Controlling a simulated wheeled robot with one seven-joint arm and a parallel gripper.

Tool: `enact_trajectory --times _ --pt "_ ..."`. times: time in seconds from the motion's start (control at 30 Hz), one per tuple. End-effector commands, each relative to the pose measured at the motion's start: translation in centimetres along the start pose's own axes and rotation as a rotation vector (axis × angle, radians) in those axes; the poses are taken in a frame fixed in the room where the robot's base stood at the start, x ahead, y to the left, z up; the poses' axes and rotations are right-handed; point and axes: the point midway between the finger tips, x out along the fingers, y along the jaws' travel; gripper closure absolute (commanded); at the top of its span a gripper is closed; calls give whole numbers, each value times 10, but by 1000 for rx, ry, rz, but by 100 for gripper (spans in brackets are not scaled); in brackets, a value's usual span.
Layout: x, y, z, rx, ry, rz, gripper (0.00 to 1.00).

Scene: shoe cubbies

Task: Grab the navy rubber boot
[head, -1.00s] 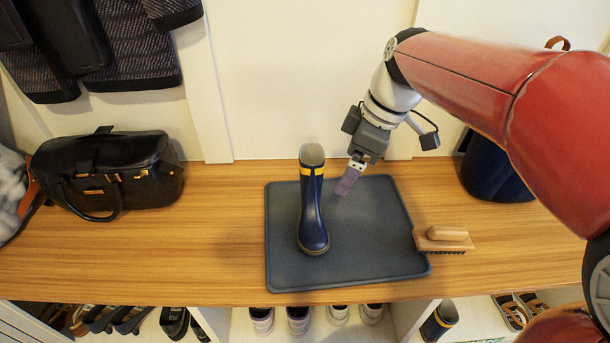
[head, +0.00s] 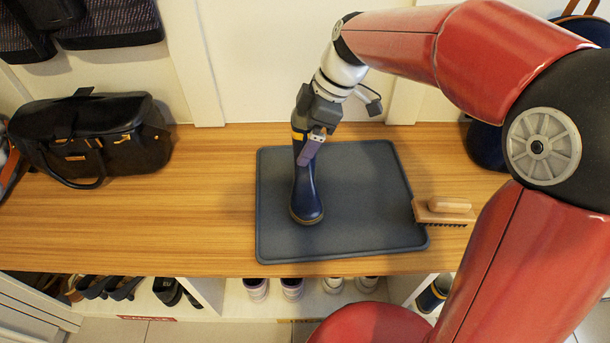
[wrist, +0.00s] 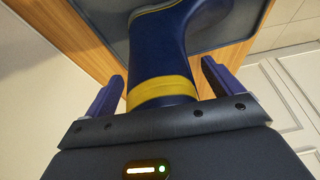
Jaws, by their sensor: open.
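The navy rubber boot (head: 306,190) stands upright on the grey mat (head: 370,200), with a yellow band near its top. My gripper (head: 308,150) is at the boot's upper shaft in the head view and partly hides it. In the wrist view the boot's shaft and yellow band (wrist: 161,92) lie between the two purple fingers of my open gripper (wrist: 160,90). A gap shows on each side of the shaft there. The boot's top opening is hidden behind the gripper body.
A wooden brush (head: 443,211) lies at the mat's right edge. A black handbag (head: 95,135) stands at the left of the wooden bench (head: 150,225). A dark blue bag (head: 487,146) is at the right, partly behind my arm. Several shoes sit in cubbies below.

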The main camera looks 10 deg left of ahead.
Motion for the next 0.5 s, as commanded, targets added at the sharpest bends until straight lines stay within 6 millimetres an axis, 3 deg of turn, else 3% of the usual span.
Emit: enact_trajectory --times 0.27,0.5 --pt "5 0 0 0 0 0 8" --pt "5 0 0 1 0 0 37"
